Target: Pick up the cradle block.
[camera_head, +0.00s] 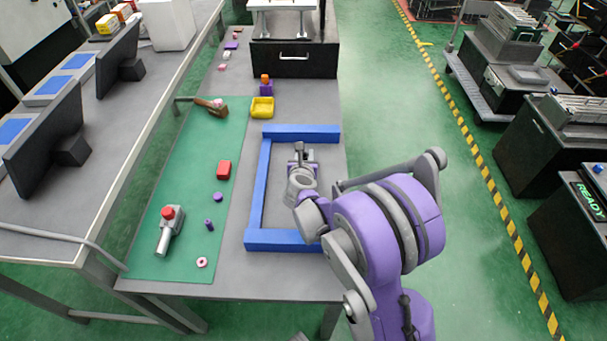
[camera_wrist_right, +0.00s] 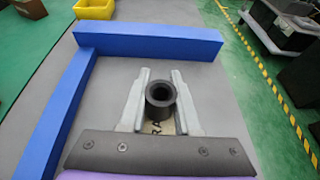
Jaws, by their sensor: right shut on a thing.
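The cradle block (camera_wrist_right: 160,97) shows in the right wrist view as a dark block with a round, hollow top. Below it is a tan patch with the letters "RA" partly showing. My right gripper (camera_wrist_right: 159,92) has one pale finger on each side of the block and is shut on it. In the head view the right gripper (camera_head: 299,153) is over the grey table inside the blue frame. The block is small and mostly hidden there. I cannot tell whether it rests on the table. My left gripper is not in view.
A blue three-sided frame (camera_head: 258,188) borders the grip area, open to the right. A green mat (camera_head: 180,185) to the left holds a red block (camera_head: 224,170), purple pieces and a red-topped grey fixture (camera_head: 169,228). A yellow bin (camera_head: 262,107) stands behind the frame.

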